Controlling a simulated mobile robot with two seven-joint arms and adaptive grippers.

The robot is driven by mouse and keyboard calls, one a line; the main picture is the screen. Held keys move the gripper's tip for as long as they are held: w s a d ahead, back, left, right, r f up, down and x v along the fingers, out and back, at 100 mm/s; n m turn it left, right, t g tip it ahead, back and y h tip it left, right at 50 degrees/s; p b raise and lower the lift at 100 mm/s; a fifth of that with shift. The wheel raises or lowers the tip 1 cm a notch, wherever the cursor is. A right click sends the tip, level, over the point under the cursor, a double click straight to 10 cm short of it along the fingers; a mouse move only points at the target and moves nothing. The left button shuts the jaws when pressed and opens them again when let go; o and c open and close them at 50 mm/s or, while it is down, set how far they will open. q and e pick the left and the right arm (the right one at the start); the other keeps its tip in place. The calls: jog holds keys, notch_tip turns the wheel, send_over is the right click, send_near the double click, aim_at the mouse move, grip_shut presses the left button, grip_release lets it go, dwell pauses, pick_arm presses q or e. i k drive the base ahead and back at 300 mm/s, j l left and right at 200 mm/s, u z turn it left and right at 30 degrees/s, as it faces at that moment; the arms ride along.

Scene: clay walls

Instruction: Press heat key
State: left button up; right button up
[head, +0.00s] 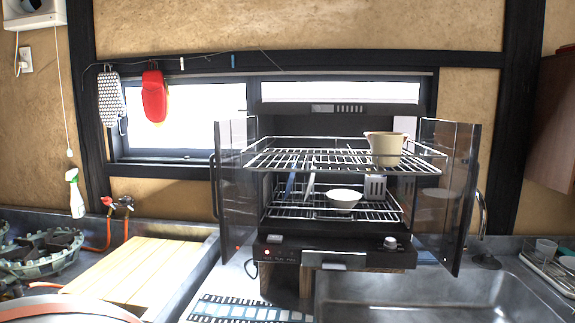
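A black dish dryer (330,256) stands on wooden blocks beside the sink, with its two glass doors (237,190) swung open. Its front base strip carries a small light key (275,239) at the left, a red light (267,252) below it, and a pale knob (390,243) at the right. Small labels sit near the red light, too small to read, so I cannot tell which part is the heat key. Neither of my grippers is in view.
Wire racks hold a beige cup (384,149), a white bowl (344,198) and utensils. The right door (447,195) juts forward over the sink (440,295). A slatted wooden board (135,273) lies left. A blue-patterned mat (245,308) lies in front.

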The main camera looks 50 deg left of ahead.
aim_at(277, 239)
jog(key=u, duration=1.3)
